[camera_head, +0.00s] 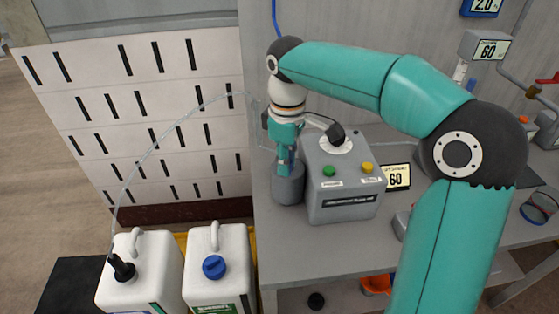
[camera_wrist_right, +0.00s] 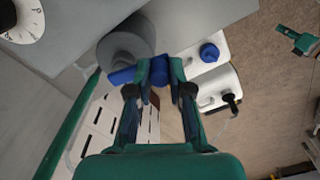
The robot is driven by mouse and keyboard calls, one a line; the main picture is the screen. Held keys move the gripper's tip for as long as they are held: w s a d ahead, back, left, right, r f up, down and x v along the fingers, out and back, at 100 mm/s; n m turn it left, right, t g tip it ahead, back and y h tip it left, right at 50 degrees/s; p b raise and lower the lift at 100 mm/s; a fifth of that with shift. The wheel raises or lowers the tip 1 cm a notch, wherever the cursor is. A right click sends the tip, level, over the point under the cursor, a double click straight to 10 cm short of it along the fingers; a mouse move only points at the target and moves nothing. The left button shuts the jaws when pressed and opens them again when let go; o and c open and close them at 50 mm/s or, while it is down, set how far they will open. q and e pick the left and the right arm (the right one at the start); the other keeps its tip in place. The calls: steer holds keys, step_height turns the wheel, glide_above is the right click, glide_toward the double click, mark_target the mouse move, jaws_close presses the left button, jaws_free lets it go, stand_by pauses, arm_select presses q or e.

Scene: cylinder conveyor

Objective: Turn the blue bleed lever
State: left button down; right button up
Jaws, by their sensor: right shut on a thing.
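The blue bleed lever (camera_wrist_right: 122,77) sticks out from the side of a grey cylinder (camera_wrist_right: 124,48) in the right wrist view. My right gripper (camera_wrist_right: 166,72) is at the lever's outer end, with a finger on either side, and is shut on it. The fingers partly hide that end. In the head view my right gripper (camera_head: 286,160) points down at the grey cylinder (camera_head: 288,187), which stands at the left end of the bench; the lever is mostly hidden there. My left gripper does not show.
A grey control box (camera_head: 340,208) with a green and a yellow button stands right beside the cylinder. Two white jugs (camera_head: 140,280) (camera_head: 220,285) stand below to the left, with a clear hose running to one. A small display (camera_head: 397,177) reads 60.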

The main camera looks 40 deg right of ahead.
steer(key=shift+s+f, duration=0.15)
steer(key=shift+f, duration=0.1)
steer(key=shift+s+d, duration=0.2)
steer(key=shift+d, duration=0.15)
steer(key=o, duration=1.8)
steer(key=shift+w+d+r, duration=0.1)
steer(key=shift+r, duration=0.1)
step_height(320, 180, up, 5)
steer(key=p, duration=0.5)
